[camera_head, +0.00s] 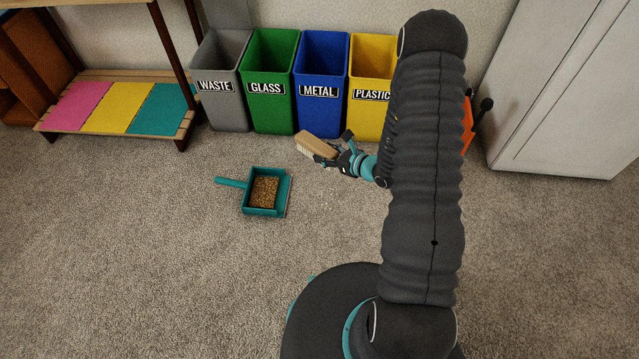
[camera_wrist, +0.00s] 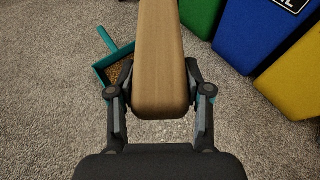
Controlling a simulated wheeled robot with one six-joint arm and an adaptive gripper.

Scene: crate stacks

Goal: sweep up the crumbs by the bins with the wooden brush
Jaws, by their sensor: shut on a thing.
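The wooden brush (camera_head: 316,144) has a light wooden back and pale bristles on its underside. My gripper (camera_head: 340,153) is shut on one end of it and holds it in front of the metal bin. In the wrist view the brush (camera_wrist: 158,50) fills the middle, with a finger of my gripper (camera_wrist: 160,88) on each side. A teal dustpan (camera_head: 284,203) lies on the carpet to the left, with brown crumbs (camera_head: 264,191) in it; the dustpan also shows in the wrist view (camera_wrist: 118,53). Pale specks (camera_wrist: 168,131) show below the brush there; I cannot tell whether they are crumbs.
Grey waste (camera_head: 222,109), green glass (camera_head: 270,112), blue metal (camera_head: 320,115) and yellow plastic (camera_head: 368,115) bins stand along the wall. A low rack (camera_head: 120,132) is at left, a pale cabinet (camera_head: 560,120) at right. Carpet around the dustpan is clear.

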